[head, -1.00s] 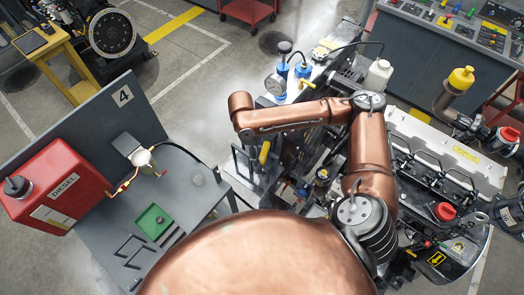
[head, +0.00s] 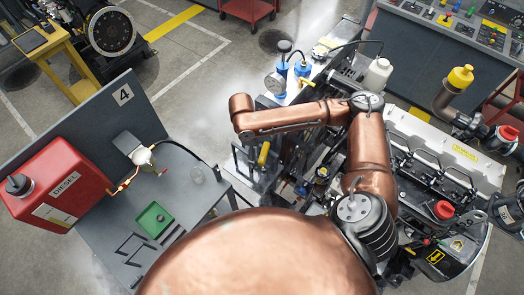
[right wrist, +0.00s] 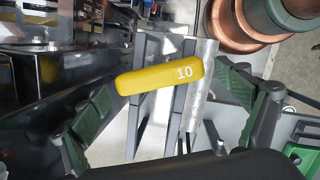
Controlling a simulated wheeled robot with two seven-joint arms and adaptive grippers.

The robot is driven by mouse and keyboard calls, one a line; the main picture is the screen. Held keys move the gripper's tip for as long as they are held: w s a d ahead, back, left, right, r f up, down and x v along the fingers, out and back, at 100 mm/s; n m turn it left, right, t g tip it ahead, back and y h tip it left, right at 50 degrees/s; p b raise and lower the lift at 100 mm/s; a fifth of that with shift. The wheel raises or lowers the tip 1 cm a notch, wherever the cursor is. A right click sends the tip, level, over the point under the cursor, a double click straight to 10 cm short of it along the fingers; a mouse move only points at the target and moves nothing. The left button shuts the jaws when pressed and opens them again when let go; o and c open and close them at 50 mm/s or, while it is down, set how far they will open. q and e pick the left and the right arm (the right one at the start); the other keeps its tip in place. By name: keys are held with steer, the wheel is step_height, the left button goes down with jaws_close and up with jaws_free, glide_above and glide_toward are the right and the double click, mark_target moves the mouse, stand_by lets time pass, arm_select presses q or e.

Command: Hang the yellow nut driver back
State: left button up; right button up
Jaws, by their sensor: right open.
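The yellow nut driver (head: 263,153) shows in the head view at the right gripper, below the copper forearm. In the right wrist view its yellow handle (right wrist: 160,75), marked 10, lies slightly tilted across the picture. It is in front of dark grey bars (right wrist: 137,98) and a pale metal strip (right wrist: 200,85). I cannot see its shaft or tell what supports it. My right gripper (right wrist: 165,100) is open, its green-padded fingers on either side of the handle with clear gaps. The gripper also shows in the head view (head: 258,160). My left gripper is not in view.
A grey bench (head: 110,225) at left holds a red diesel tank (head: 55,190), a green tray (head: 150,222) and black brackets. The diesel engine (head: 440,165) fills the right side close to my arm. Blue-topped gauges (head: 281,72) stand behind the forearm.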

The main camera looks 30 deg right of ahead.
steer(key=shift+r+b, duration=0.3)
steer(key=shift+r, duration=0.2)
steer(key=v, duration=1.2)
steer(key=shift+b, duration=0.4)
